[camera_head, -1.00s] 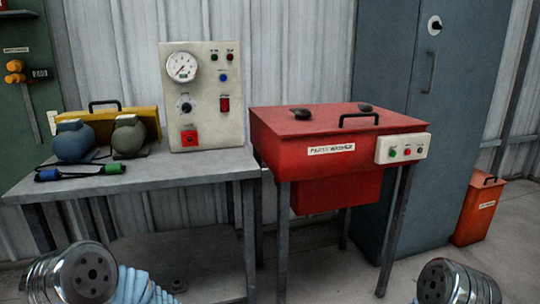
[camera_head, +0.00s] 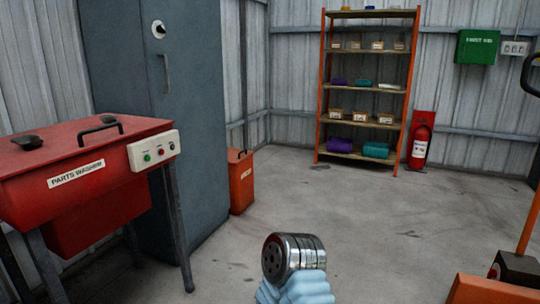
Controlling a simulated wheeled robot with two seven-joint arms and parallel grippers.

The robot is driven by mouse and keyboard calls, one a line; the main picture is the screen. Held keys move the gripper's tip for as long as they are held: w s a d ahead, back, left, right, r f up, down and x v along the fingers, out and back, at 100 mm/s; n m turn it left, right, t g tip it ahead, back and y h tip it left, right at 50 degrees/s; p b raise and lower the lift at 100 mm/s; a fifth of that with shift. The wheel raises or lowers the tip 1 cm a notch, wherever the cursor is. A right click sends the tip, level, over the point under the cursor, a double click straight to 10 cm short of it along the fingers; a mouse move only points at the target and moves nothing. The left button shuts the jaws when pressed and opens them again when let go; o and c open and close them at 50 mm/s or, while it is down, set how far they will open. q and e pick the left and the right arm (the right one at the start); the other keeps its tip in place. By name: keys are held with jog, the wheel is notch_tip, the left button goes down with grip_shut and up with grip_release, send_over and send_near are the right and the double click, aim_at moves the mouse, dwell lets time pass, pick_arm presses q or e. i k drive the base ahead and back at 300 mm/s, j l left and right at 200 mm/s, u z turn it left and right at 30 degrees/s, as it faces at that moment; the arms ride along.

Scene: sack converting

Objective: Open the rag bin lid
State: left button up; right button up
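A red-orange bin (camera_head: 241,184) stands on the floor just right of the grey cabinet. Its lid is down, with a dark handle on top. A small pale label is on its front, too small to read; I take it to be the rag bin. One of my arm links, a metal cylinder with a light blue sleeve, shows at the bottom centre, in front of the bin and apart from it. No fingers of either gripper are in view.
A red parts washer (camera_head: 82,172) stands at the left, before the tall grey cabinet (camera_head: 190,110). An orange shelf (camera_head: 363,101) and a fire extinguisher (camera_head: 421,148) are at the back wall. Orange equipment (camera_head: 495,289) is at the lower right. The middle floor is clear.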

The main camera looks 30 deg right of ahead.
aim_at(235, 156)
jog(key=z, duration=1.15)
jog(key=i+z, duration=0.1)
jog(key=i, duration=1.5)
